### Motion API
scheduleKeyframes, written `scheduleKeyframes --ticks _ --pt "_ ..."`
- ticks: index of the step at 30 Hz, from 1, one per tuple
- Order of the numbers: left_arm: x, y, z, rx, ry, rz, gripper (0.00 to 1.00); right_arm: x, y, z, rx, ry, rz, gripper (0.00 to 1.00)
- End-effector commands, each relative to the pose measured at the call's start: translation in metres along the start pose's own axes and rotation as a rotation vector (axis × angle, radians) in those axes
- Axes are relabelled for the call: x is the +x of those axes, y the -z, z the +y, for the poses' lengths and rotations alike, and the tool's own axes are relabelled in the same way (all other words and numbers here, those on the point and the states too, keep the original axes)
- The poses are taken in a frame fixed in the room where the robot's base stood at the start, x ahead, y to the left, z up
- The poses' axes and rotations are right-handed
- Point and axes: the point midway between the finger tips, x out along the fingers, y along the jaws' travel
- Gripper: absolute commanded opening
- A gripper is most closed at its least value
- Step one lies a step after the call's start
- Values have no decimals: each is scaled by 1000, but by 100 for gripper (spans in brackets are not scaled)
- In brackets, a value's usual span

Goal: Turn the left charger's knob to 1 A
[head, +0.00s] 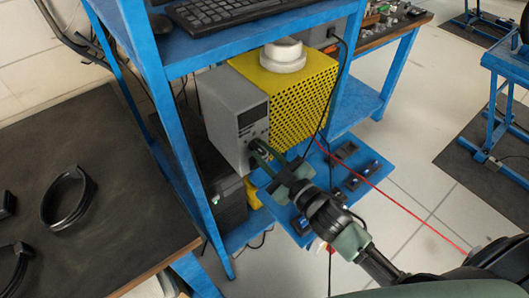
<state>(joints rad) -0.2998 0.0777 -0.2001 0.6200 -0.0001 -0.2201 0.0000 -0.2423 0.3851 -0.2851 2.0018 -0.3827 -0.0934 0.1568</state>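A grey box-shaped unit (222,112) with a dark display on its front panel stands on the blue rack's middle level; it looks like the left charger. Its knob is not clearly visible, since my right gripper (256,148) covers the lower part of the panel. The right fingertips are at that lower panel, touching or very close to it. I cannot tell whether they are shut on the knob. The setting is too small to read. My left gripper is not in view.
A yellow perforated box (305,88) with a white round part (283,55) on top stands right beside the grey unit. The rack's blue post (165,130) is close on the left. A blue panel (350,165) and a red cable (400,207) lie below and right.

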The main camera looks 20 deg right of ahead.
Motion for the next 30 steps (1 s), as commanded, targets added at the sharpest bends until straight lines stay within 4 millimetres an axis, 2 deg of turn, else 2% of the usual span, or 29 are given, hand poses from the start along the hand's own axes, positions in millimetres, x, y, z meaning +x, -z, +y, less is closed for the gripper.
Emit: scheduleKeyframes --ticks 2,8,16,25,26,27,28,30 --pt "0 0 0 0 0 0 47 0 0 0 0 0 0 0" --pt "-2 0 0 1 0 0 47 0 1 0 -27 0 0 0" --pt "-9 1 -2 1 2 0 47 0 0 0 -271 1 -1 0" --pt "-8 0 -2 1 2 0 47 0 0 -1 -294 0 0 0" --pt "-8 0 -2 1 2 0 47 0 0 -1 -294 1 0 21" --pt "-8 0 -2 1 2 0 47 0 0 -1 -294 1 0 32" --pt "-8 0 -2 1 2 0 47 0 0 -1 -293 1 0 37" --pt "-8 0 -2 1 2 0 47 0 0 -1 -292 1 0 37"
